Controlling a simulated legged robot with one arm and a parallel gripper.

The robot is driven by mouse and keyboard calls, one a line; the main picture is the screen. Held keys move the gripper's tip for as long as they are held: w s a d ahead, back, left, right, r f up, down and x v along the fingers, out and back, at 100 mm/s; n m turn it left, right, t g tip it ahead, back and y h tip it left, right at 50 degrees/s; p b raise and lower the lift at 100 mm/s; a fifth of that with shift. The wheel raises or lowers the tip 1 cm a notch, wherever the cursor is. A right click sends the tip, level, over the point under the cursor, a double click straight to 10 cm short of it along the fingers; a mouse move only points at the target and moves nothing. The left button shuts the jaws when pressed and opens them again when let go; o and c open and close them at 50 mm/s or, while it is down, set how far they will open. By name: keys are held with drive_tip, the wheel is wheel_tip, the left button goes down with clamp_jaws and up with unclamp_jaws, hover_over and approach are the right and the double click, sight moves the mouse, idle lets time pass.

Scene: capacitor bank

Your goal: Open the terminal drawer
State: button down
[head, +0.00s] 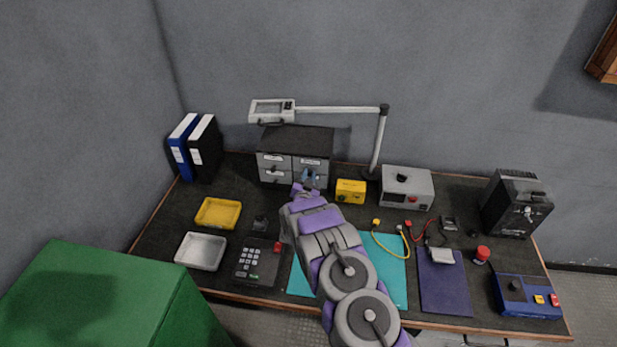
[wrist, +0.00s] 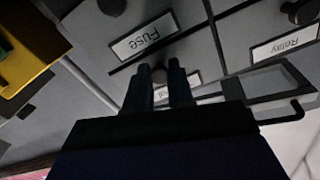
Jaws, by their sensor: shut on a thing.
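The grey drawer cabinet (head: 275,168) stands at the back of the bench, with labelled drawers and dark knobs. My gripper (head: 310,180) is at the front of its right-hand column. In the wrist view my gripper (wrist: 161,82) is shut on a small drawer knob (wrist: 159,73). The label (wrist: 181,84) beside that knob is mostly hidden by the fingers and I cannot read it. The neighbouring drawers carry a Fuse label (wrist: 142,43) and a Relay label (wrist: 285,46). I cannot tell whether the held drawer stands out from the cabinet.
A yellow box (head: 351,191) stands close right of the cabinet. A lamp (head: 272,111) on a jointed arm hangs above it. A yellow tray (head: 218,213), a metal tray (head: 200,251) and a keypad unit (head: 257,262) lie front left. A teal mat (head: 388,275) lies under my arm.

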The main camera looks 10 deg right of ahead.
idle(0.3)
drive_tip(key=p+v, duration=0.3)
drive_tip(key=v, duration=0.8)
drive_tip(key=shift+s+p, duration=0.25)
drive_tip(key=shift+p, duration=0.15)
drive_tip(key=shift+a+r, duration=0.1)
drive_tip(key=shift+a, duration=0.05)
drive_tip(key=c, duration=1)
unclamp_jaws()
drive_tip(key=p+v, duration=0.1)
drive_tip(key=v, duration=1.6)
drive_tip(key=shift+s+p, duration=0.2)
drive_tip(key=shift+p, duration=0.1)
